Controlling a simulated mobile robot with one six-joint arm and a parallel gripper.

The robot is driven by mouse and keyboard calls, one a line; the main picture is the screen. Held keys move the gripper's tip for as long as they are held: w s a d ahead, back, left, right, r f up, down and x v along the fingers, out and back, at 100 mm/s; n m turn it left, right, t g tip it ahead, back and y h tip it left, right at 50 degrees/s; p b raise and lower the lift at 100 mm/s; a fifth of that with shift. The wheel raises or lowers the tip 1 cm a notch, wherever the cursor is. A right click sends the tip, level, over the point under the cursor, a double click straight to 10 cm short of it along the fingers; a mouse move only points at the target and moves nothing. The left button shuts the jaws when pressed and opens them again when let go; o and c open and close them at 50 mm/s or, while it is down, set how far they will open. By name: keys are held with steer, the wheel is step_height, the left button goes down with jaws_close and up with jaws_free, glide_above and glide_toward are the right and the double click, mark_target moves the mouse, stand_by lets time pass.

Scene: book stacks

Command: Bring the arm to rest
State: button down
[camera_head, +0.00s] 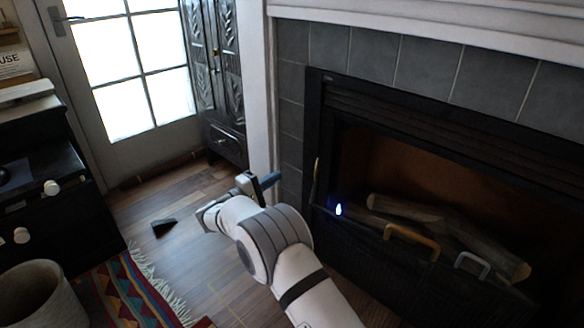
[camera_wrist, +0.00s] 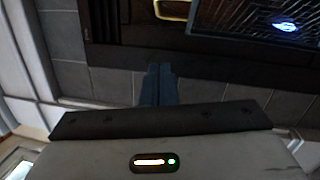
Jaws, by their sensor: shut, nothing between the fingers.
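My white arm reaches up from the bottom of the head view. My gripper (camera_head: 270,180) is at its far end, near the grey tile edge of the fireplace, and its blue fingers point right. In the wrist view the two blue fingers of my gripper (camera_wrist: 157,72) lie together, with nothing between them. They stand out against the grey tiles (camera_wrist: 110,85) of the fireplace surround. I cannot tell the exact gap between fingertips and tiles.
The fireplace (camera_head: 420,225) with logs (camera_head: 430,215) and a small blue light is at the right. A dark cabinet (camera_head: 217,85) and a glass door (camera_head: 130,70) stand behind. A basket (camera_head: 40,298), black drawers (camera_head: 50,190) and a patterned rug (camera_head: 125,290) are left. Wooden floor (camera_head: 190,190) lies between.

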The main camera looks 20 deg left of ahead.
steer(key=s+d+r+m+g+p, duration=0.25)
steer(key=d+r+g+p, duration=0.5)
steer(key=d+r, duration=0.75)
steer(key=s+d+r+m+g+p, duration=0.2)
steer(key=d+r+m+g+p, duration=0.25)
steer(key=d+r+p, duration=1.05)
steer(key=s+d+r+m+g+y+p, duration=0.1)
steer(key=s+d+r+g+y, duration=0.1)
steer(key=s+d, duration=0.45)
steer(key=s+d+r+m+g+y+p, duration=0.1)
steer(key=s+d+r+g+y+p, duration=0.15)
steer(key=s+d, duration=0.4)
steer(key=s+d+r+m+t+y+p, duration=0.1)
steer(key=s+d+r+m+y+p, duration=0.1)
steer(key=s, duration=0.5)
steer(key=s+d+r+m+y+p, duration=0.2)
steer(key=s+d+r+m+p, duration=0.1)
steer(key=s+r+p, duration=0.2)
steer(key=shift+s+r+t+y+p, duration=0.35)
steer(key=shift+s+p, duration=0.55)
steer(key=shift+s, duration=0.15)
